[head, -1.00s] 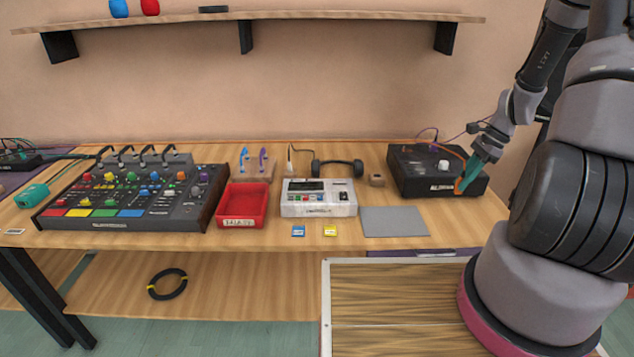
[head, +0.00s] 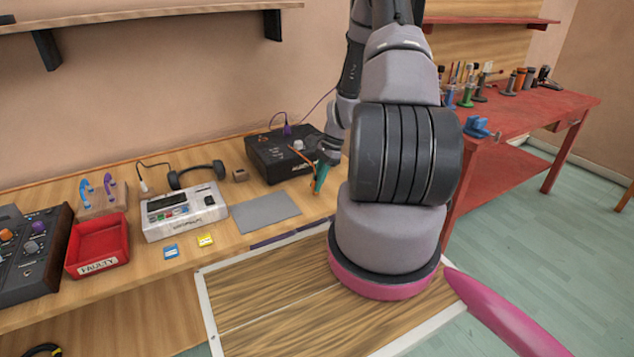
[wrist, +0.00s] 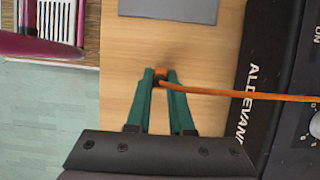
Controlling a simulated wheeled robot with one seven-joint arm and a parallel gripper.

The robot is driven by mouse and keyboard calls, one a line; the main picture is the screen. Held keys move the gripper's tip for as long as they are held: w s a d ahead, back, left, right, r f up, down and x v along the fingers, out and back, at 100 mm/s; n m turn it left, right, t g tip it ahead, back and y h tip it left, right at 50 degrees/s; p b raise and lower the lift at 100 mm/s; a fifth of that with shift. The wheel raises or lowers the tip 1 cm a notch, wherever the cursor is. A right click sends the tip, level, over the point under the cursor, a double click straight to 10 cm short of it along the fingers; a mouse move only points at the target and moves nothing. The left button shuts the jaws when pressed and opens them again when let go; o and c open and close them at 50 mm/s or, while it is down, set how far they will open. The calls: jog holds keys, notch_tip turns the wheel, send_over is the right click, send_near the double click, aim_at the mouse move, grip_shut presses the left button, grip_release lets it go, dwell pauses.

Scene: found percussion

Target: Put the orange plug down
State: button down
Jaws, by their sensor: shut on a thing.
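The orange plug (wrist: 160,74) is between the tips of my gripper (wrist: 160,80) in the wrist view, with its orange cable (wrist: 235,95) running right towards a black box. My gripper has teal fingers and is shut on the plug. In the head view my gripper (head: 317,186) points down at the front right corner of the black box (head: 270,152), above or close to the wooden table (head: 225,250). I cannot tell whether the plug touches the table. The plug is very small in the head view.
A grey mat (head: 266,212) lies left of my gripper. A white device (head: 184,212), headphones (head: 196,174), two small cards and a red tray (head: 98,250) stand further left. A red workbench (head: 520,120) is at the right. Bare wood shows beside the mat.

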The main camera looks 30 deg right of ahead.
jog(key=c, duration=0.8)
grip_release()
jog(key=shift+f, duration=0.1)
